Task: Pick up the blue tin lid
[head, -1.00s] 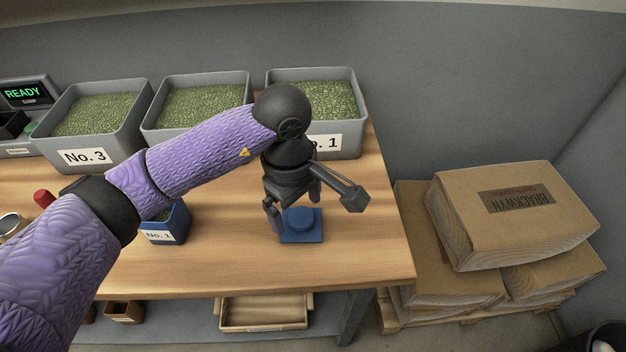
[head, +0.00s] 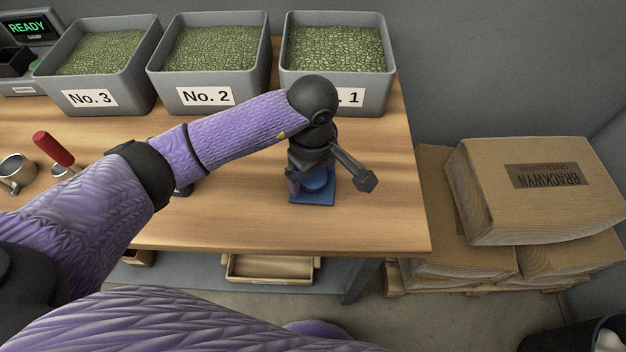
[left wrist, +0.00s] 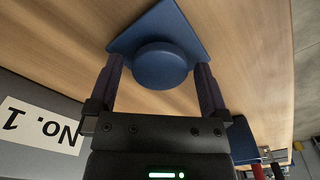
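The blue tin lid (head: 314,198), a square plate with a round raised knob, lies on the wooden table near its front right. My left gripper (head: 312,187) is right above it, pointing down and partly covering it. In the left wrist view my left gripper (left wrist: 160,85) is open, its two dark fingers apart on either side of the lid's knob (left wrist: 160,66). Gaps show between fingers and knob, so it holds nothing. The lid's plate extends beyond the fingertips. My right gripper is not in view.
A blue tin (left wrist: 243,141) stands near the lid, mostly hidden behind my left arm in the head view. Grey bins No. 3 (head: 130,98), No. 2 (head: 245,85) and No. 1 (head: 375,95) line the back. A red-handled tool (head: 54,150) is left. Cardboard boxes (head: 530,225) stand right.

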